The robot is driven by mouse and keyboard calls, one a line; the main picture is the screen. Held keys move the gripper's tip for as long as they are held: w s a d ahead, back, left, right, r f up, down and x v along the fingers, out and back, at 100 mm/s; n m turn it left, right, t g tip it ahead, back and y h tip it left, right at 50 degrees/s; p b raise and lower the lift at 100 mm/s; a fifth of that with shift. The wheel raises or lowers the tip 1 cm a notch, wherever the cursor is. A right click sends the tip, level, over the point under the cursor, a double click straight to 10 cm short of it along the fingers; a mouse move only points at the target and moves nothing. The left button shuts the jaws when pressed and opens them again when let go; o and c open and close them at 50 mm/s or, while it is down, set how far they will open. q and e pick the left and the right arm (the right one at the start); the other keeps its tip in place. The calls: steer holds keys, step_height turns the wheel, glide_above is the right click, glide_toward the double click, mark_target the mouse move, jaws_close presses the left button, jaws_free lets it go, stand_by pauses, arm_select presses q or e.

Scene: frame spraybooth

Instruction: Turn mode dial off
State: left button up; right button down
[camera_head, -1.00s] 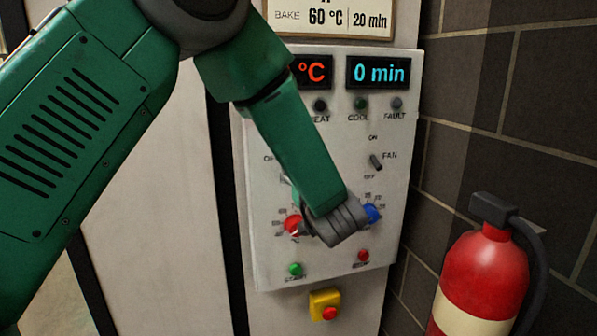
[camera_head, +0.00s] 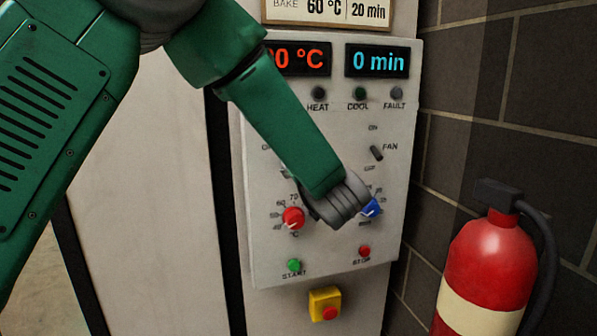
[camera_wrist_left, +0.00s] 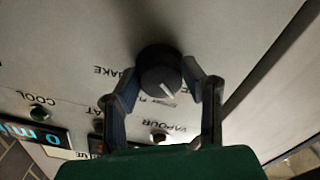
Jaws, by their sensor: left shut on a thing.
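The mode dial is a round black knob (camera_wrist_left: 160,72) with a white pointer line, on the pale panel in the left wrist view. My left gripper (camera_wrist_left: 158,80) has its two fingers on either side of the knob and is shut on it. The wrist picture is upside down; the pointer slants toward its lower right, and BAKE and VAPOUR labels sit around the knob. In the head view my green left arm crosses the control panel (camera_head: 265,260) from the upper left and hides this dial and my fingers. My right gripper is not in view.
A red dial (camera_head: 292,218) and a blue dial (camera_head: 370,208) flank my grey wrist joint. A FAN switch (camera_head: 377,153), green START button (camera_head: 293,265), red STOP button (camera_head: 364,251) and yellow-based red button (camera_head: 327,304) are near. A fire extinguisher (camera_head: 487,270) stands right.

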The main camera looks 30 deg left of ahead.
arm_select(q)
steer(key=shift+f+n+b, duration=0.1)
steer(key=shift+n+b, duration=1.2)
steer(key=shift+n, duration=0.3)
steer(key=o, duration=1.1)
steer(key=shift+o, duration=0.2)
steer(key=v, duration=1.2)
